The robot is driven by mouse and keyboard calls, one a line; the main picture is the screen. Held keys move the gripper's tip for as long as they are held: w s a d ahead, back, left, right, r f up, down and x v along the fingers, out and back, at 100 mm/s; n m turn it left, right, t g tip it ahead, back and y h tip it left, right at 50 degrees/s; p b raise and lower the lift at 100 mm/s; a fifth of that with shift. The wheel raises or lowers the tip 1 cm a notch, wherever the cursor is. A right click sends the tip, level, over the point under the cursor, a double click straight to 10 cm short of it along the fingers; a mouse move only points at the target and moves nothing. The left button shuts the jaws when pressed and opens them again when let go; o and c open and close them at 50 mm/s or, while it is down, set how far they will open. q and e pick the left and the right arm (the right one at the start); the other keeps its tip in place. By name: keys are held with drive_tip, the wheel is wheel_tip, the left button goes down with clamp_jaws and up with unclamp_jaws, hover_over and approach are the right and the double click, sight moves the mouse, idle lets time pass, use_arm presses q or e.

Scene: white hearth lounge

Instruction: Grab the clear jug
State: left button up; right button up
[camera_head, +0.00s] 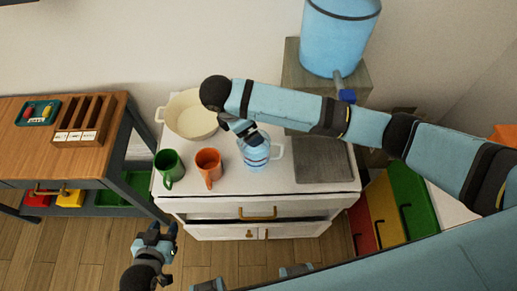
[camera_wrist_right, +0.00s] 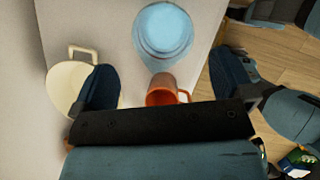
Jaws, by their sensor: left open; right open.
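The clear jug (camera_head: 256,155), tinted blue with a white handle on its right, stands upright on the white cabinet top (camera_head: 225,197). My right gripper (camera_head: 246,131) is open just above and behind the jug, hiding part of its top; I cannot tell whether they touch. In the right wrist view the jug (camera_wrist_right: 163,35) shows at the top, beyond the open fingers, with nothing held. My left gripper (camera_head: 163,235) is open and empty, low in front of the cabinet's left corner, well away from the jug.
An orange mug (camera_head: 208,165) stands close left of the jug, with a green mug (camera_head: 170,166) farther left. A cream pot (camera_head: 190,117) is behind them. A grey plate (camera_head: 320,160) lies right of the jug. A blue water dispenser (camera_head: 338,38) stands behind.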

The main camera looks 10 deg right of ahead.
sight(263, 152)
drive_tip(key=a+x, duration=0.1)
drive_tip(key=x, duration=1.1)
drive_tip(key=shift+f+p, duration=0.3)
drive_tip(key=shift+p, duration=0.05)
use_arm(q)
drive_tip(key=shift+s, duration=0.1)
use_arm(e)
drive_tip(key=shift+d, duration=0.1)
drive_tip(key=c, duration=1.1)
drive_tip(key=shift+r, duration=0.1)
drive_tip(key=shift+c, duration=0.2)
